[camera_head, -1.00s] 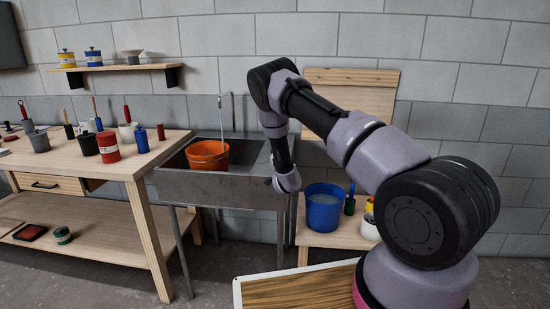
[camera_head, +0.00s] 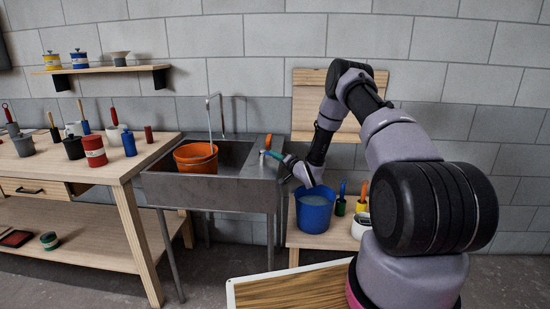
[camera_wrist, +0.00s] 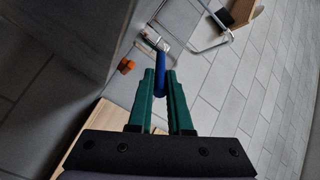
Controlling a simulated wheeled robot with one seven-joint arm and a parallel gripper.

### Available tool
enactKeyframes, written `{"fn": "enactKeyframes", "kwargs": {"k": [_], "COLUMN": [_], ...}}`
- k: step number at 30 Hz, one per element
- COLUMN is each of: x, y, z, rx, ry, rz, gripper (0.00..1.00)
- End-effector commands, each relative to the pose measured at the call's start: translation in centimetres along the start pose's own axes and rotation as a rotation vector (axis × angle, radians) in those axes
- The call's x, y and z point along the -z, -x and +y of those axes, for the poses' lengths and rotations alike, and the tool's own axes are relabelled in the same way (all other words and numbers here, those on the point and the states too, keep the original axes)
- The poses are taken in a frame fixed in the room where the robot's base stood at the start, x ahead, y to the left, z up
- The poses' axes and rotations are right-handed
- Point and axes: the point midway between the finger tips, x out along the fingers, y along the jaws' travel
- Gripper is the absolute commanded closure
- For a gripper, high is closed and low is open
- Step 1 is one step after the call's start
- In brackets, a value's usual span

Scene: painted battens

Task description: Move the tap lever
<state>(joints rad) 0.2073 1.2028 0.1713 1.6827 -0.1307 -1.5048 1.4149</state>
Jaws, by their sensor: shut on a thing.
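The tap's metal spout (camera_head: 215,97) rises behind the sink (camera_head: 208,188) and curves over the basin; it also shows in the wrist view (camera_wrist: 212,38). The tap lever is a blue handle (camera_wrist: 160,74), clear in the wrist view between my green fingertips. My gripper (camera_head: 270,154) is at the right end of the sink, fingers pointing left, and its fingers (camera_wrist: 161,82) are shut on the lever. In the head view the lever is too small to make out well.
An orange bucket (camera_head: 196,157) stands in the sink basin. A blue bucket (camera_head: 314,212) holding pale liquid stands on a low bench below my forearm, with brushes and pots beside it. A workbench (camera_head: 150,160) with cans and tools is to the left.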

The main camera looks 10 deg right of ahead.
Motion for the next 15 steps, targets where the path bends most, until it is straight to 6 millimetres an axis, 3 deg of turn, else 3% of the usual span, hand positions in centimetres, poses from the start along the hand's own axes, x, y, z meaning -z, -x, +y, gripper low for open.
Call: {"fn": "enactKeyframes", "kwargs": {"k": [13, 15], "x": [0.08, 0.08], "y": [-0.09, -0.09], "z": [-0.05, -0.05], "rx": [0.007, 0.007], "ry": [0.001, 0.000], "rz": [-0.007, -0.007], "gripper": [1.00, 0.64]}}
